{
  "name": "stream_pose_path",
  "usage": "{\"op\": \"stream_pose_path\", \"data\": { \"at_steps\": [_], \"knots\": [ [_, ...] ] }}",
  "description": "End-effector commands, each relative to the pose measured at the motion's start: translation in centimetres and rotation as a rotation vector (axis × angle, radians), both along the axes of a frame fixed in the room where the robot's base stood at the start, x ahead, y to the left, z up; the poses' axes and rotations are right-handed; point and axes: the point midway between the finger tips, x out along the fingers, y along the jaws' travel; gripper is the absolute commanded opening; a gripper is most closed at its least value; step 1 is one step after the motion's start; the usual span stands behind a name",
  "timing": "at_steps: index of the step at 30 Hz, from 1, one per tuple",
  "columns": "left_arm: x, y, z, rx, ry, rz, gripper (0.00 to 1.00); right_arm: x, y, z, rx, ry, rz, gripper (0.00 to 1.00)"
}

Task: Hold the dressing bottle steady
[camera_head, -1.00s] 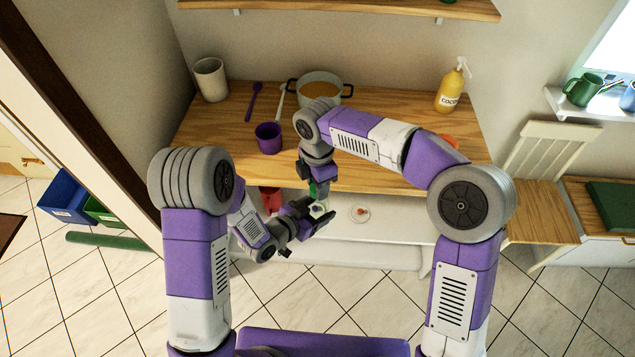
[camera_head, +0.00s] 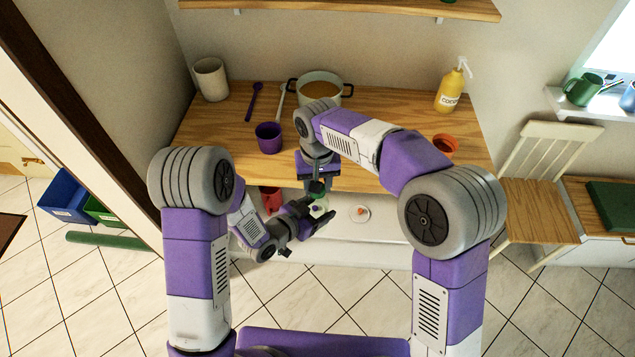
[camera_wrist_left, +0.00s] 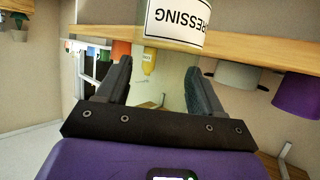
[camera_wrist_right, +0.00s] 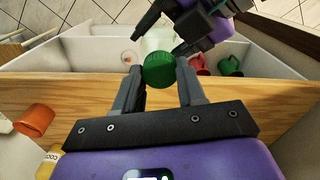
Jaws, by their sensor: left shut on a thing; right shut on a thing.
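The dressing bottle is a pale, see-through bottle with a white label (camera_wrist_left: 178,20) and a green cap (camera_wrist_right: 159,69). My left gripper (camera_head: 322,213) is shut on the bottle's body, in front of the table edge. In the left wrist view the label lies just beyond its fingertips. My right gripper (camera_wrist_right: 161,76) is shut on the green cap from above, one finger on each side. In the head view the bottle (camera_head: 319,208) is mostly hidden by the grippers. I cannot tell whether the cap is loose.
On the wooden table (camera_head: 380,110) stand a purple cup (camera_head: 268,138), a pot of orange soup (camera_head: 320,88), a white cup (camera_head: 211,80), a yellow pump bottle (camera_head: 449,92) and an orange cup (camera_head: 445,145).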

Motion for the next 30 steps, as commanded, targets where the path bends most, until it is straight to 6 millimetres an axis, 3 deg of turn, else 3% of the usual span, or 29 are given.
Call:
{"op": "stream_pose_path", "data": {
  "at_steps": [2, 3, 8, 17, 24, 30],
  "knots": [
    [0.0, 0.0, 0.0, 0.0, -0.001, -0.001, 0.0, 0.0, 0.0, 0.0, 0.001, 0.0, 0.003, 0.03],
    [0.0, 0.0, 0.0, 0.0, -0.001, -0.001, 0.0, 0.0, 0.0, 0.0, 0.001, 0.0, 0.004, 0.43],
    [0.0, 0.0, 0.0, 0.0, -0.001, -0.001, 0.0, 0.0, 0.0, 0.0, 0.0, 0.001, 0.005, 0.65],
    [0.0, 0.0, 0.0, 0.0, -0.001, -0.001, 0.0, 0.0, 0.0, 0.3, 0.0, -0.001, 0.007, 0.65],
    [0.0, 0.0, 0.0, 0.0, -0.001, -0.001, 0.0, 0.1, 0.1, 3.4, 0.002, -0.003, 0.007, 0.65],
    [0.0, 0.0, 0.0, 0.0, -0.001, -0.001, 0.0, 0.0, 0.0, 4.5, 0.0, 0.001, 0.007, 0.65]
  ]
}}
